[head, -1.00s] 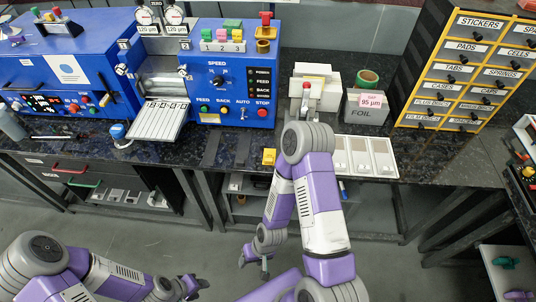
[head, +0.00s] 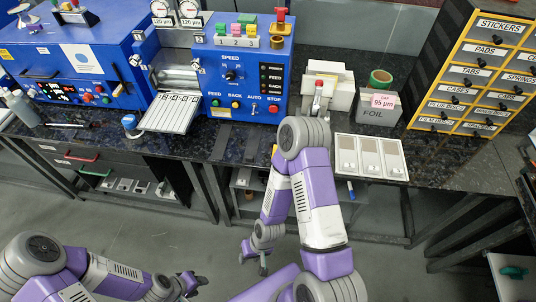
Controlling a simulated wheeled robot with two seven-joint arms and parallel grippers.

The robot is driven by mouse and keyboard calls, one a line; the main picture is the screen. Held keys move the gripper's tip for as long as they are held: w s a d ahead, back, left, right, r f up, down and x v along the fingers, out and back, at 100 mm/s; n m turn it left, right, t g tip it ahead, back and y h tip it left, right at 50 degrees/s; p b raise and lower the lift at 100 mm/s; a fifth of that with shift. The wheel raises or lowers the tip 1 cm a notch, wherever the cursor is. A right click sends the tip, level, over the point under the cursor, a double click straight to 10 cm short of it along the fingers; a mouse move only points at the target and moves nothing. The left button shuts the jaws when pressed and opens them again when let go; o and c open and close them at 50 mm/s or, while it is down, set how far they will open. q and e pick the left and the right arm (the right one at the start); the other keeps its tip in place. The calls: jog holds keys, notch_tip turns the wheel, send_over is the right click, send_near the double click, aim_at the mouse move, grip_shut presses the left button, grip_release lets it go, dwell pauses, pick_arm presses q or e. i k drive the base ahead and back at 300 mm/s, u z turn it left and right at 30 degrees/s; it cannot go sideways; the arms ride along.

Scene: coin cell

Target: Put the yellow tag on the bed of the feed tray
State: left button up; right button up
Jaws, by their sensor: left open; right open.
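The feed tray (head: 171,112) is a pale slotted tray sticking out from the front of the blue machine, and its bed looks bare apart from its markings. A small yellow block, possibly the yellow tag (head: 274,149), shows as a sliver at the counter's front edge; my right arm hides most of it. My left gripper (head: 193,286) is low at the bottom, in front of the counter, open and empty. My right gripper (head: 263,264) hangs pointing down below the counter's front edge, open and empty. Both grippers are well apart from the tray and the yellow block.
The blue machine (head: 243,75) has coloured pieces on its top rack. A white three-slot holder (head: 371,157), a foil box (head: 377,110) and a drawer cabinet (head: 468,75) stand to the right. A blue-capped item (head: 130,124) stands left of the tray. Dark counter is clear below the tray.

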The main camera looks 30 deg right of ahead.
aim_at(170, 112)
jog(key=u, duration=1.4)
jog(key=i, duration=1.25)
jog(key=z, duration=1.55)
